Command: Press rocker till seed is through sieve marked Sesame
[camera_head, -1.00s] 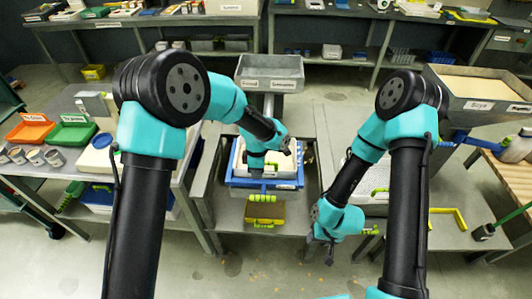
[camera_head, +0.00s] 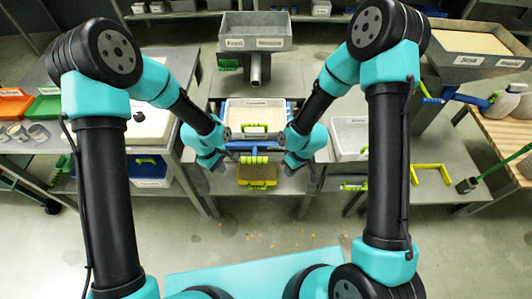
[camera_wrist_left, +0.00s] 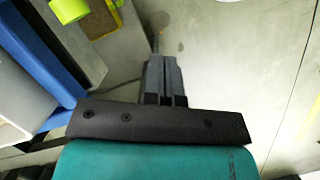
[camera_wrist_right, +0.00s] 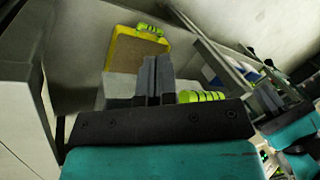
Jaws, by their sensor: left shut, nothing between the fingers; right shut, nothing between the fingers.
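A pale, seed-filled sieve (camera_head: 256,112) with a small label and a lime handle sits in the centre bay in the head view. The label is too small to read. Blue bars run beside and in front of it; I cannot tell which part is the rocker. My left gripper (camera_wrist_left: 163,78) is shut and empty, near a blue edge (camera_wrist_left: 45,50) in the left wrist view. My right gripper (camera_wrist_right: 153,78) is shut and empty, with a lime handle (camera_wrist_right: 203,97) just right of its fingers. In the head view both wrists flank the bay's front, their fingertips mostly hidden.
A grey labelled hopper (camera_head: 255,30) stands behind the bay. A hopper marked Soya (camera_head: 470,42) is at right. A yellow-framed piece (camera_head: 258,177) with a lime handle lies low in front. Orange (camera_head: 12,103) and green (camera_head: 45,106) trays are at left. The floor in front is open.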

